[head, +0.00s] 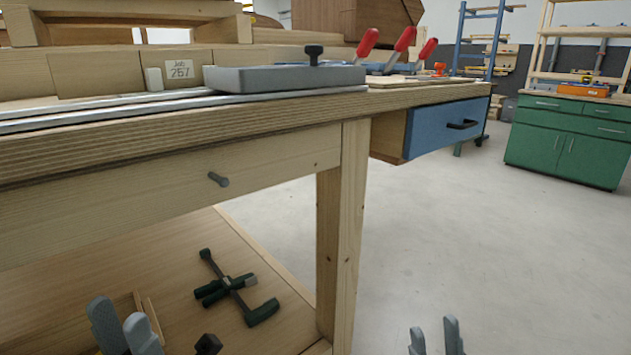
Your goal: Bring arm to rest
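My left gripper (120,318) is at the bottom left, in front of the lower shelf of the workbench. Its two grey fingertips are apart with nothing seen between them. My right gripper (434,336) is at the bottom edge, right of the bench leg and over the bare floor. Its fingertips are apart and empty. Only the finger ends of both grippers show; the rest of both arms is out of the picture.
The wooden workbench (262,125) fills the left, with a leg (342,230) and an open blue drawer (437,128). A dark clamp (238,288) lies on its lower shelf (90,255). A green cabinet (565,145) stands far right. The floor (470,230) between is clear.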

